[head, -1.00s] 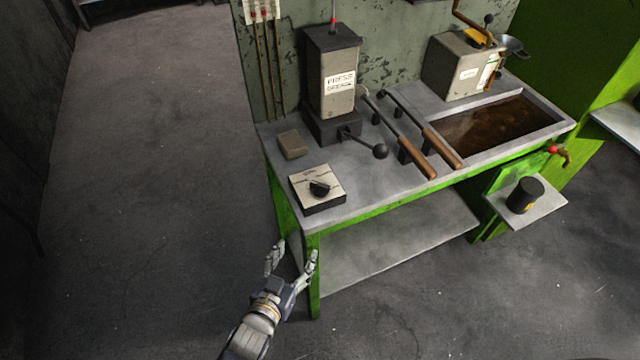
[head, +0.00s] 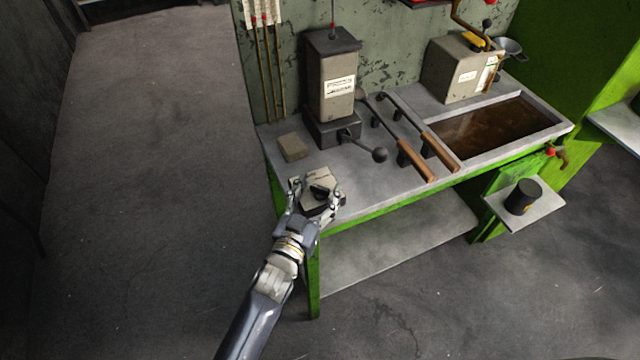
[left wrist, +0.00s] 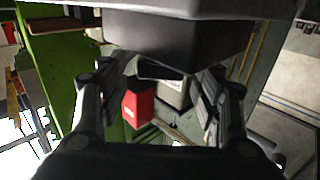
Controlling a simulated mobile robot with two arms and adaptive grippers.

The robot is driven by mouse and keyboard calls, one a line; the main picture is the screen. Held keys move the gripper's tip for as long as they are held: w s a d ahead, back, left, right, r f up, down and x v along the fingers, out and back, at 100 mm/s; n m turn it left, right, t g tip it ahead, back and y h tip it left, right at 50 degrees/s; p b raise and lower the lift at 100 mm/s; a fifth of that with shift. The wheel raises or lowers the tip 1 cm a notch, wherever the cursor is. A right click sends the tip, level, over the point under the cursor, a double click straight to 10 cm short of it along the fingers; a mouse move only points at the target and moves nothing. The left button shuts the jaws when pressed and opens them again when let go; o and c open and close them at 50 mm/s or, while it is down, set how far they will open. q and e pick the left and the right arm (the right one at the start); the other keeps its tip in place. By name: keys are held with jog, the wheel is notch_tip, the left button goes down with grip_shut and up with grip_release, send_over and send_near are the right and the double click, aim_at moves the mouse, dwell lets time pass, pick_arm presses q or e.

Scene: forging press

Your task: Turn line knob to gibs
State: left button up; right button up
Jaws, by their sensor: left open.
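The line knob (head: 319,191) is a small black pointer knob on top of a square box (head: 321,174) with a pale face and dark sides. The box sits at the near left corner of the bench. My left gripper (head: 316,194) is open, with one finger at the left of the box and the other at its right. The knob shows between the fingers; I cannot tell whether they touch it. The gripper hides part of the box face, and its markings cannot be read. In the left wrist view the open fingers (left wrist: 158,100) show, with a large dark block above them.
Two wooden-handled levers (head: 417,160) lie farther right. The floor left of the bench is clear.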

pick_arm(q)
jog(key=shift+x, duration=0.75)
jog(key=shift+c, duration=0.2)
jog(key=c, duration=1)
jog(key=shift+c, duration=0.2)
